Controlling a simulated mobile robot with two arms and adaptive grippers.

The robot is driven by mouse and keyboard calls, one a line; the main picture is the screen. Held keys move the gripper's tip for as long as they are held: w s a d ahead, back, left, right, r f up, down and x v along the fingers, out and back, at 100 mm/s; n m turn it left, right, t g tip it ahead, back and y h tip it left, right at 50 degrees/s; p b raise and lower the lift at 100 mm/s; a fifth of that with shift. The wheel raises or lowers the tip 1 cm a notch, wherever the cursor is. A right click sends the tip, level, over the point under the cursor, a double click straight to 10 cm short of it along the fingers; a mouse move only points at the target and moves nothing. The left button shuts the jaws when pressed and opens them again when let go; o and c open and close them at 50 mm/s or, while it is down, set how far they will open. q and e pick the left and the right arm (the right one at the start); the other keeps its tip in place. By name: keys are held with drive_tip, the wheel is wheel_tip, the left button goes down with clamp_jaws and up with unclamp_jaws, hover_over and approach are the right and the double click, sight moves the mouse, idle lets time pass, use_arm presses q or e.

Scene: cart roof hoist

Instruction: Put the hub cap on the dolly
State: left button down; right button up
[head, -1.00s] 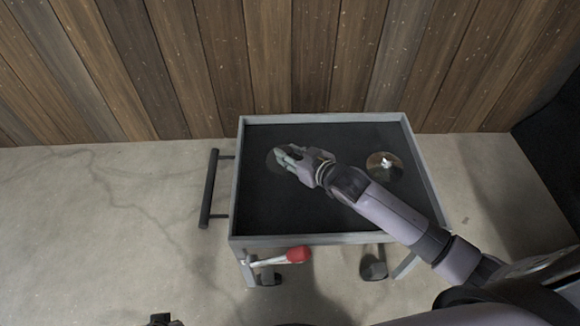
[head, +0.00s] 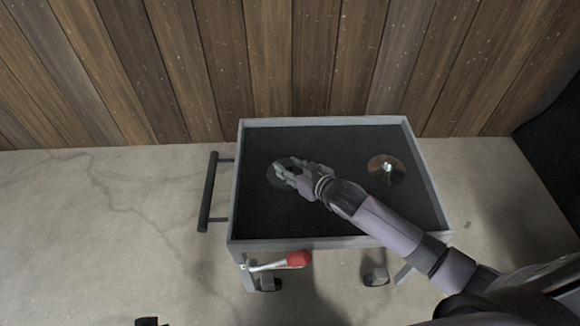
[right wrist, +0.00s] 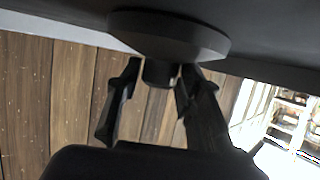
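The dolly is a grey-framed cart (head: 340,239) with a dark top, standing by the plank wall. A grey disc with a short dark knob, which I take as the hub cap (head: 272,174), is at the left part of the dolly's top; it also shows in the right wrist view (right wrist: 205,38). My right gripper (head: 281,173) has its fingers on both sides of the knob and looks shut on it. The disc looks level at or just above the top; any small gap is hidden. A dark tip (head: 147,321) at the bottom edge may be my left gripper.
A brass-coloured disc (head: 377,176) with a pale knob lies on the right part of the dolly's top. A red-headed tool (head: 298,259) sticks out at the dolly's near side. A dark handle bar (head: 208,192) is on its left. The top's middle back is clear.

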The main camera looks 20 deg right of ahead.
drive_tip(key=shift+o, duration=1.2)
drive_tip(key=shift+r, duration=0.1)
drive_tip(key=shift+s+d+r, duration=0.1)
drive_tip(key=shift+s, duration=0.2)
use_arm(q)
wheel_tip(320, 180, down, 10)
drive_tip(key=p, duration=0.3)
drive_tip(key=shift+g, duration=0.3)
use_arm(e)
drive_tip(key=v, duration=1.1)
drive_tip(key=shift+s, duration=0.15)
use_arm(q)
drive_tip(key=shift+s+d+f, duration=0.1)
